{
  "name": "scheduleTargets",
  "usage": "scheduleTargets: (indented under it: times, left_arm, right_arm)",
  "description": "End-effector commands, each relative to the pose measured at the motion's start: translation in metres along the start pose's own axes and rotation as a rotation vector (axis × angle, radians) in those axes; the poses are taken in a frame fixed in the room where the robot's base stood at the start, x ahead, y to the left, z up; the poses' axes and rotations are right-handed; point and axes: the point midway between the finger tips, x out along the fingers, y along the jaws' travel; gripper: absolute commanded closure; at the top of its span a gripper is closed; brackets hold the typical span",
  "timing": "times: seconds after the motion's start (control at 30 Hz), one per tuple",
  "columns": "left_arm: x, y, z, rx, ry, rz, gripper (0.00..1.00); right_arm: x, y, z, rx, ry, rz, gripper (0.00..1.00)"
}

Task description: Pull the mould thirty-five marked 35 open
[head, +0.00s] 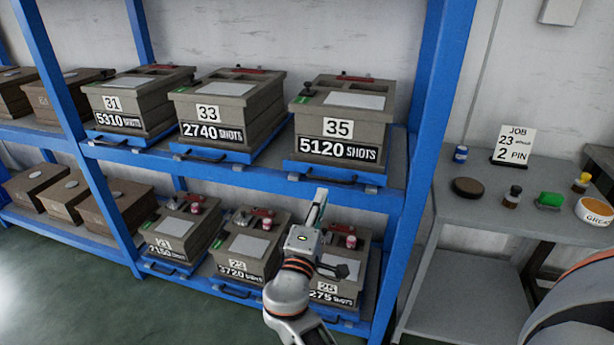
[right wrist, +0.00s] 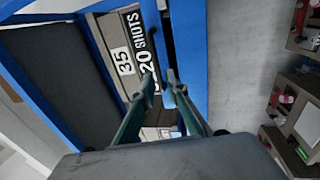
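Mould 35 (head: 338,127) is a grey-brown block with a "35" label and a "5120 SHOTS" plate. It sits on a blue tray (head: 365,178) at the right end of the upper shelf. A dark bar handle (head: 318,178) runs along the tray's front. My right gripper (head: 320,196) is just below and in front of this handle. The right wrist view shows the mould's label (right wrist: 125,62), the handle (right wrist: 167,40) and my right gripper's fingers (right wrist: 162,86). The fingertips are apart with a gap between them, near the handle's end; contact cannot be told. My left gripper is out of view.
Mould 33 (head: 228,104) and mould 31 (head: 135,98) stand to the left on the same shelf. More moulds fill the lower shelf. A blue rack post (head: 428,110) stands close on the right. A grey table (head: 510,218) with a job card (head: 514,145) and small items is beyond it.

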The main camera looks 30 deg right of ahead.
Motion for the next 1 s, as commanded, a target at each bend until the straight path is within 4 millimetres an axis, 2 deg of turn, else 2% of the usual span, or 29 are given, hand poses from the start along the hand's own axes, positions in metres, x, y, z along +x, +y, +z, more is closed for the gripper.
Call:
scheduleTargets:
  times: [0.2,0.5,0.7,0.93,1.0]
  left_arm:
    - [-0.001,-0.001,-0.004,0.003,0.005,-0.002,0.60]
    - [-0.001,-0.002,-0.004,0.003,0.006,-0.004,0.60]
    - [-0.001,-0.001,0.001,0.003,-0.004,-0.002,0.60]
    - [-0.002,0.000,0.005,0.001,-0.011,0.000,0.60]
    - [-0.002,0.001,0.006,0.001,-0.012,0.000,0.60]
  right_arm:
    - [0.026,0.007,0.000,0.001,-0.005,0.010,0.86]
    - [0.067,0.005,0.000,0.001,-0.003,0.007,0.86]
    - [0.077,0.003,0.000,-0.001,-0.002,0.005,0.86]
    - [0.077,0.003,0.000,-0.001,-0.002,0.004,0.86]
    - [0.077,0.003,0.000,-0.001,-0.002,0.004,1.00]
